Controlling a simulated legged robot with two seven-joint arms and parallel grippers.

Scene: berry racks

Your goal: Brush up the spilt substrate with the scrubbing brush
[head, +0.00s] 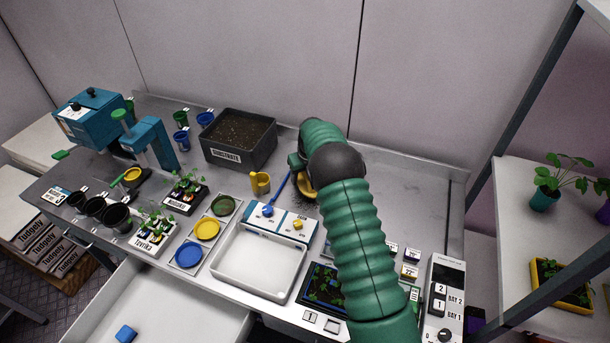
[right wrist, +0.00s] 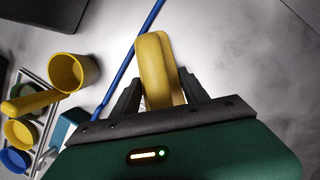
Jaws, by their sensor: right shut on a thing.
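My right gripper (head: 299,171) is low over the back middle of the steel bench and shut on a yellow-backed brush (head: 307,189). In the right wrist view the brush's yellow back (right wrist: 154,62) stands between the two dark fingers. Its bristles and underside are mostly hidden. A dark tray of brown substrate (head: 238,132) stands behind and left of the gripper. My left gripper is not in view.
A yellow cup-like scoop (head: 260,182) and a blue rod (head: 280,186) lie close left of the brush. A white tray (head: 262,256) and a labelled white box (head: 284,224) stand in front. Potted seedlings and a teal machine (head: 95,118) are left.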

